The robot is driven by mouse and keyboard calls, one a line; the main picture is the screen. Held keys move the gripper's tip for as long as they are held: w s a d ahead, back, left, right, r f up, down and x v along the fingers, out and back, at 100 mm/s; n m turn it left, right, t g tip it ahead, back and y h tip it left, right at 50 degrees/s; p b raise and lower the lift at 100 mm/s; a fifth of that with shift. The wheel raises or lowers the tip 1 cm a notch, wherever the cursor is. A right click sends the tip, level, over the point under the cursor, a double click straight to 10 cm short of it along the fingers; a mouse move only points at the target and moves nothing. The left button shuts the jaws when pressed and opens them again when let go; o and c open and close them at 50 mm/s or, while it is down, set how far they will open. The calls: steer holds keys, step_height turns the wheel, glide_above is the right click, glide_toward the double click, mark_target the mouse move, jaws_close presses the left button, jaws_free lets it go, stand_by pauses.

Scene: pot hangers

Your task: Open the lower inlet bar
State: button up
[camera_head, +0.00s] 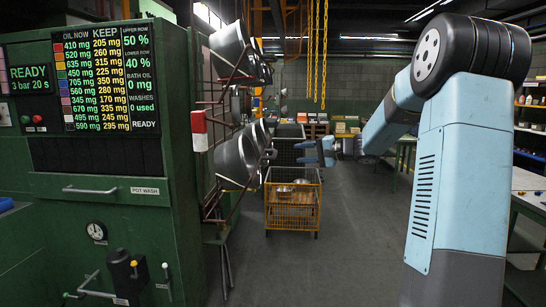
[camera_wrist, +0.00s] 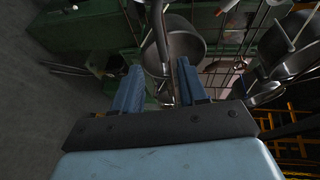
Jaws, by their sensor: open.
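My gripper (camera_head: 300,153) is in the middle of the head view, to the right of the hanging pots, with its fingers pointing left. In the wrist view my gripper (camera_wrist: 160,66) has its two blue fingers apart, with nothing clearly held. A grey curved bar (camera_wrist: 158,30) runs down from the top of the wrist view towards the gap between the fingertips, in front of a pot. I cannot tell whether it is the lower inlet bar or a handle. A red-and-white block (camera_head: 199,131) is at the green cabinet's right edge, between the two pot rows.
A lower pot (camera_head: 236,158) and an upper pot (camera_head: 230,42) hang on wire racks beside the green cabinet (camera_head: 60,230). A yellow wire cart (camera_head: 292,212) with metal bowls stands below my gripper. The grey floor (camera_head: 350,255) right of the cart is clear.

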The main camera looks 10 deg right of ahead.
steer(key=x, duration=1.3)
steer(key=shift+s, duration=0.1)
jaws_close()
steer(key=shift+f, duration=0.1)
